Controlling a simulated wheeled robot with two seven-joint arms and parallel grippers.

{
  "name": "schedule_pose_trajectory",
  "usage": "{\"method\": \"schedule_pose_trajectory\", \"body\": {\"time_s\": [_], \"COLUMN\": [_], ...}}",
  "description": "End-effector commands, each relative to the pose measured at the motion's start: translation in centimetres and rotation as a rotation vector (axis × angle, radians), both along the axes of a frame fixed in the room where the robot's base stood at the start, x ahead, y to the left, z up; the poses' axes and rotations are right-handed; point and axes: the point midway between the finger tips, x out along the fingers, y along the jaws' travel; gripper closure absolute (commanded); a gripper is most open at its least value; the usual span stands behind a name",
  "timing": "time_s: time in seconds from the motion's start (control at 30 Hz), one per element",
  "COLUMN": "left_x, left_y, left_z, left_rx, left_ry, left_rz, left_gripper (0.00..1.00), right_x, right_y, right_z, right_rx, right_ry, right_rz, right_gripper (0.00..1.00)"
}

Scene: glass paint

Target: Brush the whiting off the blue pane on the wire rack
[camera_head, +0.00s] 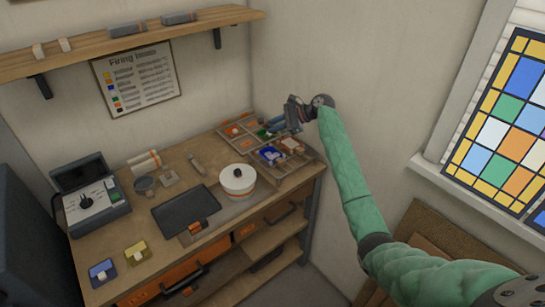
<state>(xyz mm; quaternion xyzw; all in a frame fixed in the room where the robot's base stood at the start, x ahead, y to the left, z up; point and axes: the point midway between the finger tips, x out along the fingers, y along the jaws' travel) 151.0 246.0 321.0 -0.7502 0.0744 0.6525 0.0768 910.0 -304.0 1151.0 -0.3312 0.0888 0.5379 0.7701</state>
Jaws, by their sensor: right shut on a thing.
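My right gripper (288,115) is at the end of the green-sleeved arm, over the back of a sorting tray (318,158) on the bench. It is shut on a small blue-grey thing (276,125), too small and dark to identify. Blue pieces (271,155) lie in a front compartment of the tray, below the gripper. A small blue piece with a white patch (102,271) lies at the bench's front left corner. I cannot make out a wire rack or tell which blue piece is the pane. My left gripper is not in view.
A white lidded pot (237,180) stands left of the tray. A dark flat tray (186,211), a yellow piece with a white patch (136,251) and a control box (92,205) are further left. A shelf (140,40) hangs above. Small bare patches of bench lie between them.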

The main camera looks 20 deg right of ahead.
Motion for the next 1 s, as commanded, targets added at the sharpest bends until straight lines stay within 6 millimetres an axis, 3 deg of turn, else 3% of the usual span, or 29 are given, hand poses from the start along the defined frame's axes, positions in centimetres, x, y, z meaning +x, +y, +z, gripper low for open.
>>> {"method": "schedule_pose_trajectory", "body": {"time_s": [0.6, 1.0], "left_x": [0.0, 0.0], "left_y": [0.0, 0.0], "left_z": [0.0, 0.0], "left_rx": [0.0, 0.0], "left_ry": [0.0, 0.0], "left_rz": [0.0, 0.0], "left_gripper": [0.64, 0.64], "right_x": [0.0, 0.0], "right_y": [0.0, 0.0], "right_z": [6.0, 6.9], "right_rx": [0.0, 0.0], "right_ry": [-0.001, 0.0], "right_rz": [0.0, 0.0], "right_gripper": [1.0, 1.0]}}
